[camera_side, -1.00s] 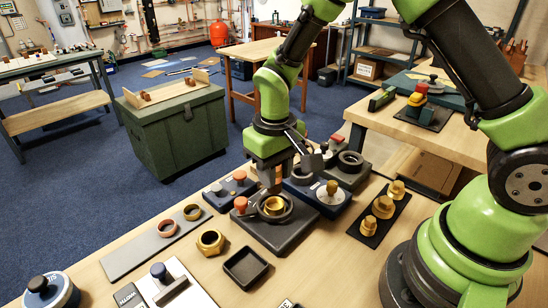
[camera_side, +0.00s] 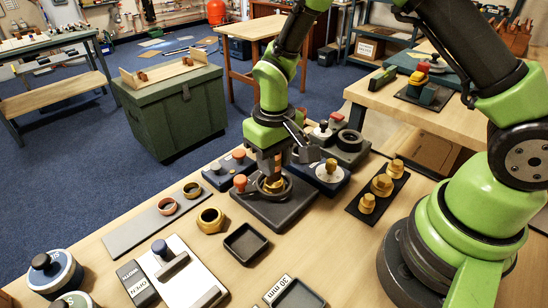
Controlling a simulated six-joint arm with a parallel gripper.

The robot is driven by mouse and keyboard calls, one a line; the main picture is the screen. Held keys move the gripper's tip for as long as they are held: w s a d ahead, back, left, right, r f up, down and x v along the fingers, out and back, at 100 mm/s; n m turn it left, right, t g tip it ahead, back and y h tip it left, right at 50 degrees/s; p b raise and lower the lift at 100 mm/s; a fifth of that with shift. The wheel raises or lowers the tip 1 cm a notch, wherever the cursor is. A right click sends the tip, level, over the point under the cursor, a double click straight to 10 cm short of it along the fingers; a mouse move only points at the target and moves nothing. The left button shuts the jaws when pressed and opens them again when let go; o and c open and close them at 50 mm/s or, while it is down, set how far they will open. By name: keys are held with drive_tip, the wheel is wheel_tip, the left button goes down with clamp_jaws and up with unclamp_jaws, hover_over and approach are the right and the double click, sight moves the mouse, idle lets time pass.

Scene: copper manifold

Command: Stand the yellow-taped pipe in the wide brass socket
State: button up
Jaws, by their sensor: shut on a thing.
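My gripper (camera_side: 268,160) is over the dark square fixture (camera_side: 280,213) near the far edge of the bench. It points down and is shut on a short copper-coloured pipe (camera_side: 268,172). Only a small part of the pipe shows between the fingers and the fixture; I cannot make out its yellow tape clearly. The wide brass socket (camera_side: 273,187) sits within a dark ring on the fixture. The pipe's lower end is at the socket's mouth, but I cannot tell how far inside it is. The fingers hide part of the socket's far side.
An orange knob (camera_side: 240,182) stands close left of the socket. A blue block with a white disc and knob (camera_side: 328,172) stands right. Brass fittings (camera_side: 382,184) stand on a dark strip. A brass nut (camera_side: 210,220) and an empty black tray (camera_side: 245,243) lie in front.

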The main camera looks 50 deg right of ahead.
drive_tip(key=shift+f, duration=1.2)
drive_tip(key=shift+f, duration=0.45)
idle(0.4)
drive_tip(key=o, duration=0.6)
drive_tip(key=shift+r, duration=5.5)
drive_tip(key=shift+r, duration=0.1)
